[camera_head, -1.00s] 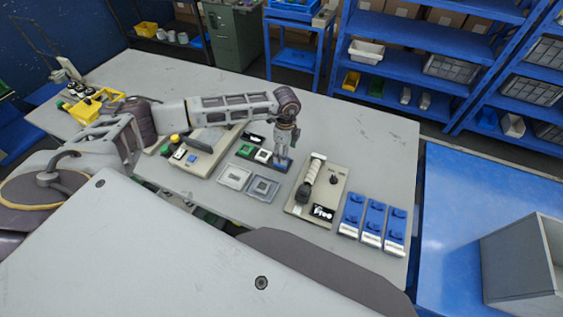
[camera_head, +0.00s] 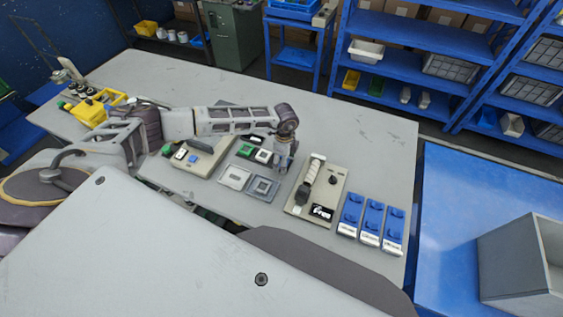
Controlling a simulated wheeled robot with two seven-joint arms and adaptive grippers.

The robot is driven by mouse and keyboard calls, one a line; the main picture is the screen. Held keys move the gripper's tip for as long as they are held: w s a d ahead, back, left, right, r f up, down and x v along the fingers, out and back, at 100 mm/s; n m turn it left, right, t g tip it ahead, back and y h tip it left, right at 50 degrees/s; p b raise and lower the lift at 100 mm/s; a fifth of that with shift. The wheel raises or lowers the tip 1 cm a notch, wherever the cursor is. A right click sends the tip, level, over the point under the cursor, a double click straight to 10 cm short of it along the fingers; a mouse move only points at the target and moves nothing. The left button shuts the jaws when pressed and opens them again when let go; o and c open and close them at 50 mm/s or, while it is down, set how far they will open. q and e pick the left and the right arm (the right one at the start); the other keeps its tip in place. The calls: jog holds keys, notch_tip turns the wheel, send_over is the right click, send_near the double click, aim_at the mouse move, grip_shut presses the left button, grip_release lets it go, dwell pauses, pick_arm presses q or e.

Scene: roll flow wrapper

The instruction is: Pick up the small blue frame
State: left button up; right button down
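My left arm reaches in from the left across the grey table (camera_head: 360,125). My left gripper (camera_head: 281,166) points down at the right end of a short row of small frames. In that row a green frame (camera_head: 245,150) and a white frame (camera_head: 263,156) show to its left. The small blue frame is mostly or wholly hidden by the gripper at the row's right end. The fingertips are too small to show whether they are open or shut on it. My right gripper is not in view.
Two flat grey trays (camera_head: 235,177) (camera_head: 262,188) lie in front of the row. A beige board (camera_head: 300,207) with a roll and knob lies to the right, then several blue boxes (camera_head: 371,222). A beige device (camera_head: 205,160) stands left. The table's back right is clear.

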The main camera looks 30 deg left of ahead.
pick_arm(q)
jog(key=shift+c, duration=0.3)
jog(key=c, duration=0.9)
jog(key=shift+r, duration=0.1)
jog(key=shift+r, duration=0.45)
notch_tip(320, 180, up, 9)
jog(key=shift+f+b, duration=0.1)
jog(key=shift+b, duration=0.65)
